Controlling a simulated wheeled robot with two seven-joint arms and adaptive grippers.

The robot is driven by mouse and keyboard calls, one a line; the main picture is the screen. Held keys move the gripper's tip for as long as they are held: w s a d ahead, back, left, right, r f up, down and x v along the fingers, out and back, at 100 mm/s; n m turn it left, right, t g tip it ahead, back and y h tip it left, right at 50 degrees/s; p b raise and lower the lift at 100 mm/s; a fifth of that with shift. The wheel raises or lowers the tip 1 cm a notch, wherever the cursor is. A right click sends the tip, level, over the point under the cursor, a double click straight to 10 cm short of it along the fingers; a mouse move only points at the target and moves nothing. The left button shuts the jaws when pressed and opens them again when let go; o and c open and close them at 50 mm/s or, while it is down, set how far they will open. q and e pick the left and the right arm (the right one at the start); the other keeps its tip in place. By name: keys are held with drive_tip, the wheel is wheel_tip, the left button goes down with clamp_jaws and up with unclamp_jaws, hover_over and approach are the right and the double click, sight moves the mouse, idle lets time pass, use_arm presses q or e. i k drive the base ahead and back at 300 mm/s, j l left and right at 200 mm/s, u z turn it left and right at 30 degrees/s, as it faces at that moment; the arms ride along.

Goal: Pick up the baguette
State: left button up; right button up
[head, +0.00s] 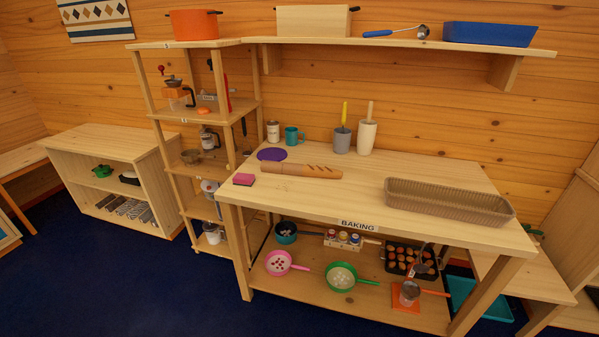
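The baguette (301,171) is a long tan-brown loaf with slanted score marks toward its right half. It lies flat on the wooden table (365,186), left of the middle. A purple disc (272,154) lies just behind its left end, and a small pink block (244,179) is just in front and to the left. Nothing covers the baguette. Neither of my grippers shows in the head view.
A long brown rectangular basket (448,203) stands on the table's right side. Cups and holders, including a teal mug (292,136) and a grey holder (341,140), stand along the back. A shelf (400,43) overhangs the table's back. The table's front middle is clear.

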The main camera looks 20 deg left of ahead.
sight(266, 166)
drive_tip(key=i+j+z, duration=0.2)
drive_tip(key=j+z, duration=0.25)
drive_tip(key=j, duration=1)
drive_tip(key=j+z, duration=0.5)
drive_tip(key=j, duration=0.9)
